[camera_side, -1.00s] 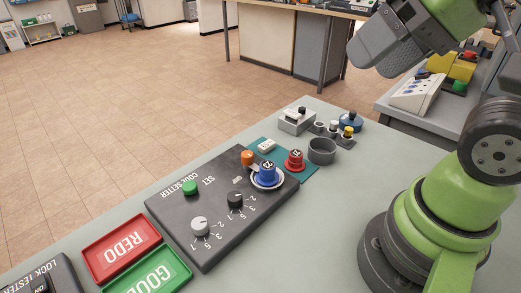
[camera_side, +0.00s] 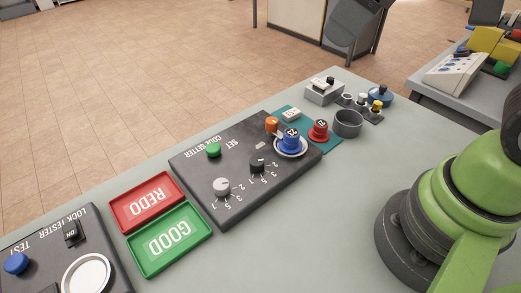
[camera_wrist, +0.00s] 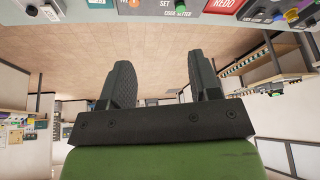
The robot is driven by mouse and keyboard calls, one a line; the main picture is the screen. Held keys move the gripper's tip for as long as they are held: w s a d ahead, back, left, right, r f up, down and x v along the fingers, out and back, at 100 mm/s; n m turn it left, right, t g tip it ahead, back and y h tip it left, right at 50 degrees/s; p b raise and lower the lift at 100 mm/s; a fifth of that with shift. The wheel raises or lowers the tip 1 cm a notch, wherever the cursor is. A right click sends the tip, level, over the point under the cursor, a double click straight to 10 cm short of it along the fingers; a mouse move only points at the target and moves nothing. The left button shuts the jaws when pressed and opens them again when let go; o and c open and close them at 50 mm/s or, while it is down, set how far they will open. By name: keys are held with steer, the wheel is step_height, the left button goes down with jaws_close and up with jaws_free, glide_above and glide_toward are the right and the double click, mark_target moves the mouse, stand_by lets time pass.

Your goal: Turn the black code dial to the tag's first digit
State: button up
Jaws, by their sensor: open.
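The black code dial (camera_side: 258,165) sits on the dark code setter panel (camera_side: 222,207), with small digits printed beside it. A light grey dial (camera_side: 221,187) is to its lower left on the same panel. A blue piece with a number on top (camera_side: 291,142) stands in a white ring on the panel's right end. A red piece with a number (camera_side: 318,131) stands on the teal mat just beyond. A small white tag (camera_side: 291,113) lies on the mat; its digits are too small to read. My gripper (camera_wrist: 158,85) is open and empty in the wrist view, away from the panel.
The green button (camera_side: 213,150) and orange knob (camera_side: 272,125) are on the panel. The red REDO tray (camera_side: 147,202) and green GOOD tray (camera_side: 168,240) lie left of it, then the lock tester (camera_side: 75,257). A grey cup (camera_side: 348,123) stands at right. The front table is clear.

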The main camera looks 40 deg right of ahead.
steer(key=w+a+f+n+g, duration=0.2)
steer(key=w+a+f+n, duration=0.2)
steer(key=w+f+n, duration=0.35)
steer(key=n+g+h, duration=0.2)
steer(key=n, duration=0.5)
glide_toward(257, 161)
steer(key=shift+w+d, duration=0.15)
steer(key=shift+w, duration=0.05)
step_height(257, 161, down, 9)
steer(key=shift+f, duration=0.15)
steer(key=c, duration=0.9)
